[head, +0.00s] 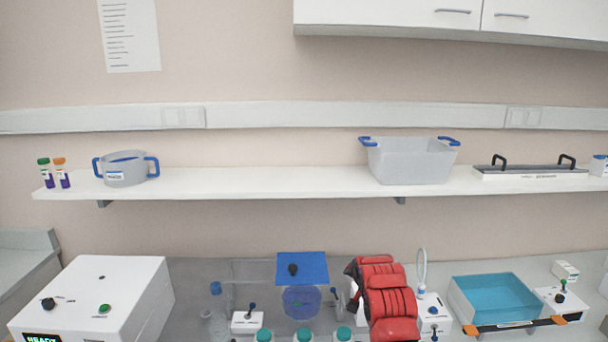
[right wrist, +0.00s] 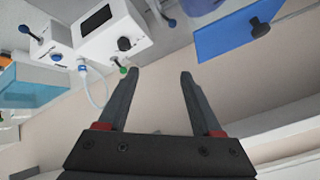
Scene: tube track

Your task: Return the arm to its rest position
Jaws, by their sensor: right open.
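My right gripper (right wrist: 160,85) shows in the right wrist view, with two dark fingers apart and nothing between them. A red segmented arm part (head: 388,305), which looks like mine, rises from the bottom of the head view right of the middle; its gripper cannot be made out there. My left gripper is not in view.
A blue lid (head: 302,267) on a clear vessel is just left of the red arm. A white device with a hose loop (head: 432,318) and a teal bath (head: 498,300) are to its right. A shelf (head: 270,184) with containers hangs above the bench.

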